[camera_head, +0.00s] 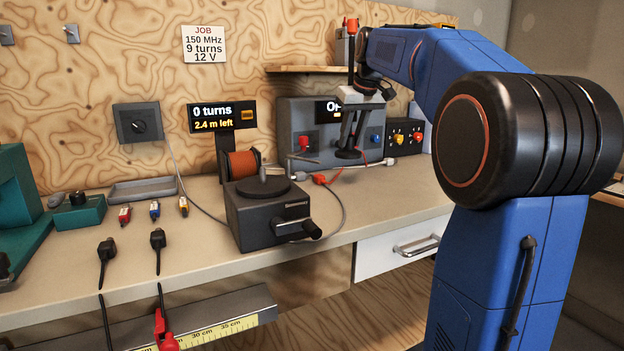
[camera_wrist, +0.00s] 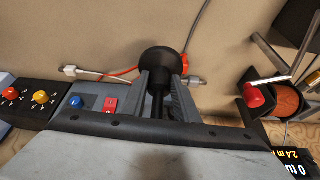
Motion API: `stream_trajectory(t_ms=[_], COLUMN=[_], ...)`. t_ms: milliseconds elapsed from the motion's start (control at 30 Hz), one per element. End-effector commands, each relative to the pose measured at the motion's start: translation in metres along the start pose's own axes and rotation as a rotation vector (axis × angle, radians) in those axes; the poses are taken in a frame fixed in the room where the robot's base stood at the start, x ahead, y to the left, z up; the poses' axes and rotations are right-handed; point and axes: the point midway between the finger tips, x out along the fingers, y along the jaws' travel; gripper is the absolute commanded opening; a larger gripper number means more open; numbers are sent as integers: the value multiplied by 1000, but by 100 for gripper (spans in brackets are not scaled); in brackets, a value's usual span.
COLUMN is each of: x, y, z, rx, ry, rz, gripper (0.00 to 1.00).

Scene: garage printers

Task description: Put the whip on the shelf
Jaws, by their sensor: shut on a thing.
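The whip shows in the wrist view as a black stem with a wide round end (camera_wrist: 158,60) between the fingers. In the head view its dark round lower end (camera_head: 348,153) shows low between the fingertips, apparently just above the bench. My gripper (camera_head: 352,135) points down and is shut on the stem; its fingers also show in the wrist view (camera_wrist: 160,90). A black rod with a red tip (camera_head: 351,25) stands above the gripper, in line with the whip; I cannot tell whether it is the whip's upper part. The wooden shelf (camera_head: 310,69) is on the back wall, left of my arm.
A grey unit (camera_head: 295,110) with coloured terminals stands behind the gripper. A black winder (camera_head: 268,212) and copper spool (camera_head: 242,163) are to the left. A red cable (camera_head: 325,179) lies near the gripper. The shelf's left part is bare; a grey thing stands at its right.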

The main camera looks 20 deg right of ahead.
Motion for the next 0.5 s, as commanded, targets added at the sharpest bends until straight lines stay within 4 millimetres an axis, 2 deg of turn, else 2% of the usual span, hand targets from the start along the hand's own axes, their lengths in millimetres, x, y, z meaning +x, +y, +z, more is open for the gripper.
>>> stream_trajectory(t_ms=[100,400,500], x=[2,43,50], y=[0,0,0], z=[3,21,24], rx=[1,0,0], ry=[0,-1,0], rz=[0,0,0], gripper=[5,5,5])
